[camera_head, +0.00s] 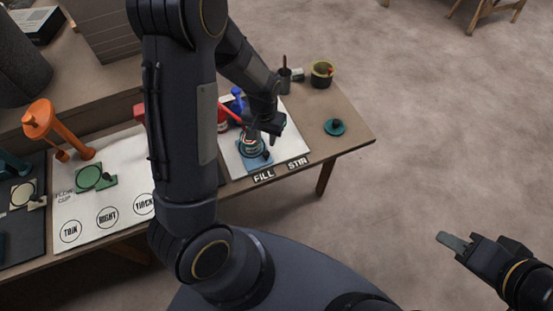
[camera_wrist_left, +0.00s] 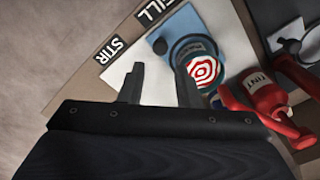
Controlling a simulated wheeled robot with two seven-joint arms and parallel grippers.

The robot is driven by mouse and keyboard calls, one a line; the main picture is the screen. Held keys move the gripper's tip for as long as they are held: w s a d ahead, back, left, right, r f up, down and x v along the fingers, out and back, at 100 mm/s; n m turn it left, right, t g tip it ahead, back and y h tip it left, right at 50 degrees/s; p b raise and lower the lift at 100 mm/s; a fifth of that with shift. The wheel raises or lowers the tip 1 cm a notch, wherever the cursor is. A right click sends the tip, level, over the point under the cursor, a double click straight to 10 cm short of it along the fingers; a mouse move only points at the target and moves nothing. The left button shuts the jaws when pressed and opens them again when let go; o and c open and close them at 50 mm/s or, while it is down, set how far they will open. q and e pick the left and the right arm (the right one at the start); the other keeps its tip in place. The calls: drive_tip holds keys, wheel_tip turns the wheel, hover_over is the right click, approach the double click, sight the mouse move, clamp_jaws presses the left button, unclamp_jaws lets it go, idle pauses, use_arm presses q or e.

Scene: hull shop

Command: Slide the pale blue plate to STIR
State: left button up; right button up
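The pale blue plate (camera_head: 262,163) lies on the white sheet behind the FILL label (camera_head: 263,176), with the STIR label (camera_head: 298,163) to the right. A blue tin with red and white swirled contents stands on the plate; in the left wrist view the plate (camera_wrist_left: 180,28) has a dark knob (camera_wrist_left: 160,46) near its edge. My left gripper (camera_head: 264,137) is low over the sheet by the plate. In the left wrist view its fingers (camera_wrist_left: 157,82) are apart with nothing between them; one is close to the tin (camera_wrist_left: 202,68). My right gripper (camera_head: 456,243) hangs over the floor, its finger gap unclear.
A red TINT bottle (camera_wrist_left: 262,92) stands close beside the tin. The white sheet behind STIR looks clear. My left arm hides the table's middle.

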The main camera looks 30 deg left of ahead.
sight(266, 153)
use_arm(q)
wheel_tip(266, 153, down, 8)
drive_tip(key=b, duration=0.6)
drive_tip(key=shift+r, duration=0.1)
clamp_jaws()
